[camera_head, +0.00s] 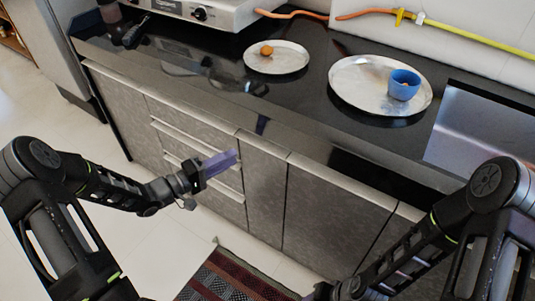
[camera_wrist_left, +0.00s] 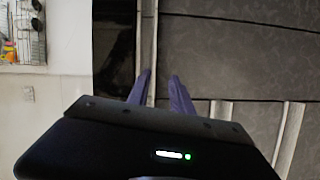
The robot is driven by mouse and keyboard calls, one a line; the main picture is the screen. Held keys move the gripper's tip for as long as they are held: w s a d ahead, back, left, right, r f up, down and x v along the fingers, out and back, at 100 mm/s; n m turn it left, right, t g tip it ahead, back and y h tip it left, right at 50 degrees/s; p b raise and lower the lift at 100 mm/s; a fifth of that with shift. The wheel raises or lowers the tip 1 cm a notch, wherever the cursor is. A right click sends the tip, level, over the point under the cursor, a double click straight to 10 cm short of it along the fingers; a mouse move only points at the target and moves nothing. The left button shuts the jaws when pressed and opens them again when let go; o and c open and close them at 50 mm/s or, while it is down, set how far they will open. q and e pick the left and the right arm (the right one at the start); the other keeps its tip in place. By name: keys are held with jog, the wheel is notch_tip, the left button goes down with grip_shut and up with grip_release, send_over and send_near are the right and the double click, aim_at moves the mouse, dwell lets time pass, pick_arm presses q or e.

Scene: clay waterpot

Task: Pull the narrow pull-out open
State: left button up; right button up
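The narrow pull-out (camera_head: 264,190) is a slim grey front between the drawers and a wider door. It looks flush with its neighbours, with a light handle strip (camera_head: 263,142) along its top. In the left wrist view its front (camera_wrist_left: 215,55) shows sideways, with the strip (camera_wrist_left: 147,45) beside the black counter edge. My left gripper (camera_head: 234,158) has purple fingers before the cabinets, just below the strip. In the left wrist view the fingers (camera_wrist_left: 160,74) are apart with nothing seen between them; one overlaps the strip, contact unclear. My right gripper (camera_head: 318,292) barely shows at the bottom edge.
Drawers (camera_head: 195,134) with light handle strips lie left of the pull-out. The black counter (camera_head: 290,105) above holds a plate (camera_head: 290,62) with a small orange-brown item, and a larger plate (camera_head: 350,90) with a blue cup (camera_head: 404,85). A patterned rug (camera_head: 225,278) lies on the floor.

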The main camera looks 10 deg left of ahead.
aim_at(255, 145)
pick_arm(q)
jog(key=shift+s+r+n+h, duration=0.35)
jog(key=shift+r+n+h, duration=0.1)
jog(key=shift+n, duration=0.35)
jog(key=x, duration=0.7)
jog(key=shift+w+d+f+b, duration=0.1)
jog(key=shift+w+d+b, duration=0.15)
jog(key=shift+d+b, duration=0.05)
jog(key=shift+c, duration=0.2)
grip_shut()
dwell(0.8)
